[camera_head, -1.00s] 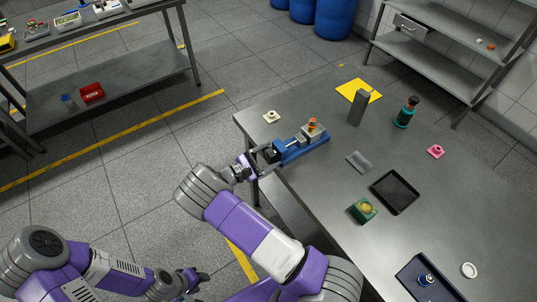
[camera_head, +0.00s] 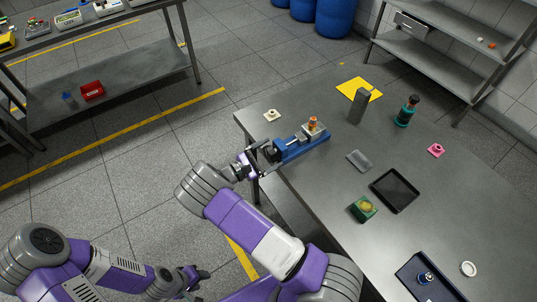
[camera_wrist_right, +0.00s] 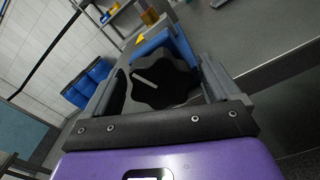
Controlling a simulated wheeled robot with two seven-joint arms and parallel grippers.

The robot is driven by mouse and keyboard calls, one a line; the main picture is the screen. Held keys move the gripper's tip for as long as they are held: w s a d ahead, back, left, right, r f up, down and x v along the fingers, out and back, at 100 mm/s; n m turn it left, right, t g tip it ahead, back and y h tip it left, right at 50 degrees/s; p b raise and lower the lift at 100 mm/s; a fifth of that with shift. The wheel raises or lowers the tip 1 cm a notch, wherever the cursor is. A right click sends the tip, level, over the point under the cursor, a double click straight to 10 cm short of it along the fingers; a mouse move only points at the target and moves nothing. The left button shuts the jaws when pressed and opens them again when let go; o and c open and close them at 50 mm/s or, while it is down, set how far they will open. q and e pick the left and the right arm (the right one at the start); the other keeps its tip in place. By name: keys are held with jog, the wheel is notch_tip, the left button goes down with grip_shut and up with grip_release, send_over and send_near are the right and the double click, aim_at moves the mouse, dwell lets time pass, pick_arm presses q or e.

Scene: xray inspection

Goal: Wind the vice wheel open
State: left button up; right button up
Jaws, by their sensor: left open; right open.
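The blue vice (camera_head: 306,148) lies at the table's near left edge, with a small orange-topped piece (camera_head: 313,121) on a light block at its far end. Its dark lobed wheel (camera_wrist_right: 177,88) carries a pale line and faces my right wrist camera. My right gripper (camera_head: 266,154) is at the wheel end of the vice. In the right wrist view its two open fingers (camera_wrist_right: 160,88) stand on either side of the wheel; I cannot tell whether they touch it. My left gripper (camera_head: 203,275) is open and empty, low over the floor, away from the table.
A small cream piece (camera_head: 271,115) lies beyond the vice.

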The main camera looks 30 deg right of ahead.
jog(key=shift+a, duration=0.1)
jog(key=a, duration=0.7)
jog(key=shift+s+a, duration=0.2)
jog(key=shift+s, duration=0.1)
